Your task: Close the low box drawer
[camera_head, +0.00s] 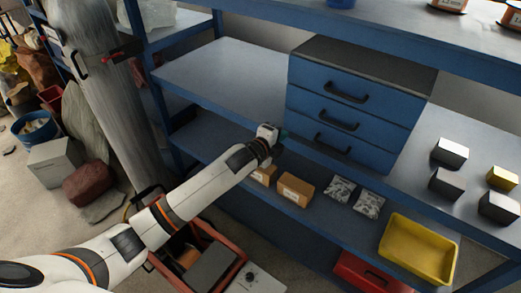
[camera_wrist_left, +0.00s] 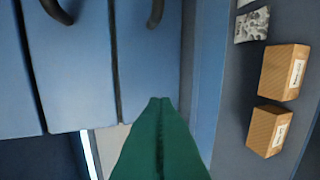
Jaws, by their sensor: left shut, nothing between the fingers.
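A blue drawer box (camera_head: 362,70) with a dark top stands on the middle shelf, with three drawers and black handles. Its low drawer (camera_head: 365,153) is the bottom one; I cannot tell whether it stands slightly out from the others. In the left wrist view the low drawer's front (camera_wrist_left: 148,60) is nearest the fingers, with part of its handle at the top edge. My left gripper (camera_head: 284,134) is shut and empty, at the lower left corner of the box. Its green fingers (camera_wrist_left: 160,103) overlap the end of the low drawer's front in the wrist view; contact is unclear. My right gripper is not in view.
The lower shelf holds cardboard boxes (camera_head: 295,189), silvery packets (camera_head: 369,204) and a yellow tray (camera_head: 418,248). Several small blocks (camera_head: 450,153) sit right of the drawer box. The shelf left of it is clear (camera_head: 215,75). A grey pillar (camera_head: 112,90) stands at the left.

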